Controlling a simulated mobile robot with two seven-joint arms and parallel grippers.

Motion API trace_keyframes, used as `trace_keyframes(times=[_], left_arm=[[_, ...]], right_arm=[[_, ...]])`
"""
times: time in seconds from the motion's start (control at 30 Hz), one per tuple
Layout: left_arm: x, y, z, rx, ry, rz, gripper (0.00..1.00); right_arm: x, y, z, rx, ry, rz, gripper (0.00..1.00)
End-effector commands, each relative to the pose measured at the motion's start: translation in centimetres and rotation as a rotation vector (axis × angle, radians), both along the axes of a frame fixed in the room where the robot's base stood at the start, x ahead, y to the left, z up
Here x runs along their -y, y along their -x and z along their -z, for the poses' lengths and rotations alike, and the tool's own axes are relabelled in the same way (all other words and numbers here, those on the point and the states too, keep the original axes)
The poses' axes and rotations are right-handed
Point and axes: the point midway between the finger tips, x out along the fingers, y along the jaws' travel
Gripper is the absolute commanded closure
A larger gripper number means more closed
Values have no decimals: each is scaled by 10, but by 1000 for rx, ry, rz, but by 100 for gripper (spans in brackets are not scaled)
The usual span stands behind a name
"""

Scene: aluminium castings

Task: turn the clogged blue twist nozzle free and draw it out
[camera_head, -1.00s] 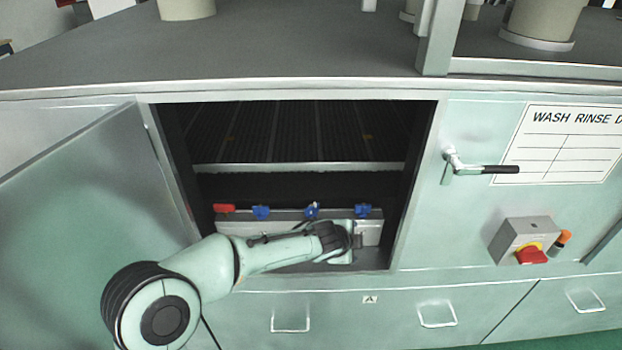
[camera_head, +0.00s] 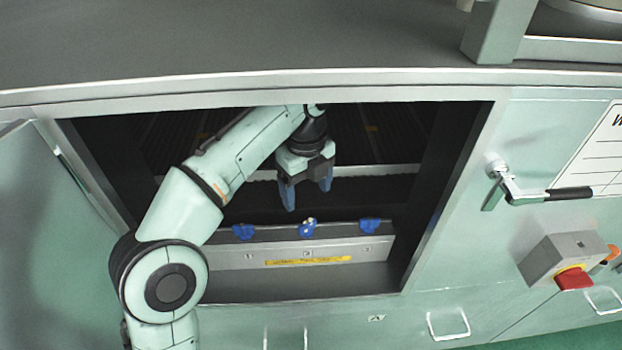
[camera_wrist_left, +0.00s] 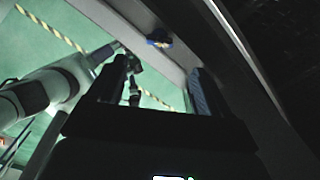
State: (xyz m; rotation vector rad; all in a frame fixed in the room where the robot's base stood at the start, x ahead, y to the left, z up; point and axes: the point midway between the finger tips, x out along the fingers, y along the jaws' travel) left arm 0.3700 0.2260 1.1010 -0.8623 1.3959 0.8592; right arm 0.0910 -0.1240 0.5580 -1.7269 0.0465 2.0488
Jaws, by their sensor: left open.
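Three blue twist nozzles sit in a row along a grey manifold bar (camera_head: 220,257) inside the open washer bay: a left one (camera_head: 243,231), a middle one (camera_head: 308,228) and a right one (camera_head: 370,225). The middle one shows pale matter on it, which looks like the clog. My left gripper (camera_head: 307,196) is open and empty, fingers pointing down, above and apart from the middle nozzle. In the left wrist view a blue nozzle (camera_wrist_left: 158,40) shows beyond the open fingers (camera_wrist_left: 158,70). My right gripper is not recognisable in these views.
The bay's metal frame (camera_head: 462,190) bounds the opening. The open door (camera_head: 40,220) is at the left. A lever handle (camera_head: 540,194) and a switch box with a red knob (camera_head: 573,278) stick out at the right. A yellow strip (camera_head: 308,261) marks the bar's front.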

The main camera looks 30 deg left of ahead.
Motion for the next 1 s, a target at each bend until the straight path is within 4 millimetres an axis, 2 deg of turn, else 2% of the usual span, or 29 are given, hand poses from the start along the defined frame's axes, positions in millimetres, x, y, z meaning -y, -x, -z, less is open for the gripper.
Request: trace_keyframes(times=[0.3,0.5,0.7,1.0], left_arm=[[0,1,64,-4,-2,-2,21],[-1,0,94,-2,-2,-4,21],[-1,0,109,-1,-2,-4,21],[0,0,110,0,-2,-4,21]], right_arm=[[0,6,27,-4,1,1,22],[0,3,35,10,3,4,22],[0,1,38,17,4,5,22],[0,0,38,19,4,6,22]])
